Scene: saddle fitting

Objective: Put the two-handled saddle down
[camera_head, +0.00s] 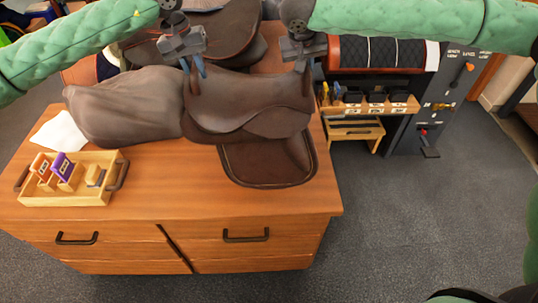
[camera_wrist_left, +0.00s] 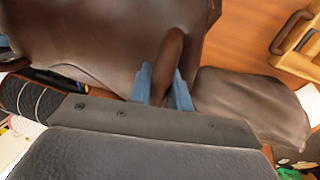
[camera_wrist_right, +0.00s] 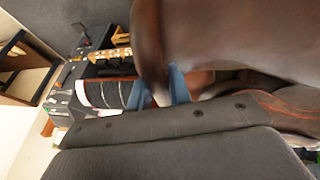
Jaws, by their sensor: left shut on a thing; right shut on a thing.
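The brown two-handled saddle (camera_head: 250,115) is above the wooden cabinet top (camera_head: 170,190), over a dark leather pad (camera_head: 268,168). I cannot tell whether it touches what is below. My left gripper (camera_head: 195,68) is shut on its left handle; the blue fingers (camera_wrist_left: 165,88) also show around the handle in the left wrist view. My right gripper (camera_head: 302,62) is shut on the right handle; its blue fingers (camera_wrist_right: 158,90) show there in the right wrist view. The saddle's underside is hidden.
A smooth brown leather form (camera_head: 125,105) lies left of the saddle. A wooden tray (camera_head: 70,182) and a white cloth (camera_head: 58,132) are at the left. Another dark saddle (camera_head: 230,30) is behind. A rack with small bins (camera_head: 370,103) stands at the right.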

